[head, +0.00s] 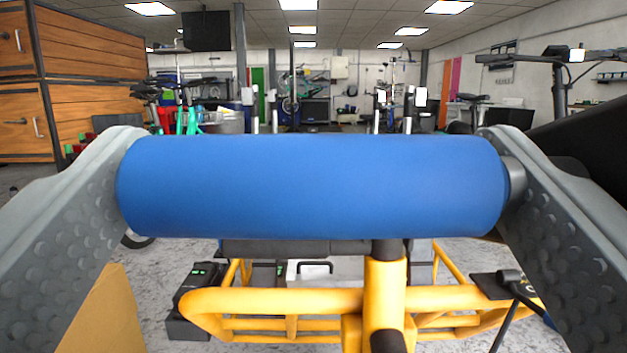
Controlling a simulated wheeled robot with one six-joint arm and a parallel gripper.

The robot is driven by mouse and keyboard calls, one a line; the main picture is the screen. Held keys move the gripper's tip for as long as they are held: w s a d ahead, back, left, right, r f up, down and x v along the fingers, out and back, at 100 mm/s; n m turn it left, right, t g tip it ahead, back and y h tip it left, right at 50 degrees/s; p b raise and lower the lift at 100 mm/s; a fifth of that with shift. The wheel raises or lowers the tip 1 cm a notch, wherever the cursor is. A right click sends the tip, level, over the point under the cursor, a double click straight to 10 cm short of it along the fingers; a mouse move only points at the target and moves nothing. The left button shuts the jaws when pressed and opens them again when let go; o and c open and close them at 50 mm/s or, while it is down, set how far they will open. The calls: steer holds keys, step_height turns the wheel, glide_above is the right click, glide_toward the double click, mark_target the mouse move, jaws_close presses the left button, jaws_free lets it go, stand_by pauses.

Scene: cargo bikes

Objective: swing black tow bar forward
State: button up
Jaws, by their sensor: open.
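My gripper (313,150) shows its two grey, dimpled fingers at the left and right edges of the head view, spread wide apart. A thick blue cylinder (310,187) lies level across the gap between them, its ends beside the fingertips. A small grey end piece shows at its right end. Below and behind it is a yellow tubular bike frame (275,301). A black horizontal bar (305,248) shows just under the cylinder, partly hidden by it, and a short dark upright tube (388,248) enters the yellow frame. I cannot tell which black part is the tow bar.
A black box (195,300) stands on the floor left of the yellow frame. A large black shape (595,130) fills the right edge. Wooden cabinets (85,80) stand at the left. Several bikes are farther back, and grey floor shows on both sides.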

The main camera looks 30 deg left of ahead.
steer(key=v, duration=1.7)
steer(key=shift+w, duration=0.1)
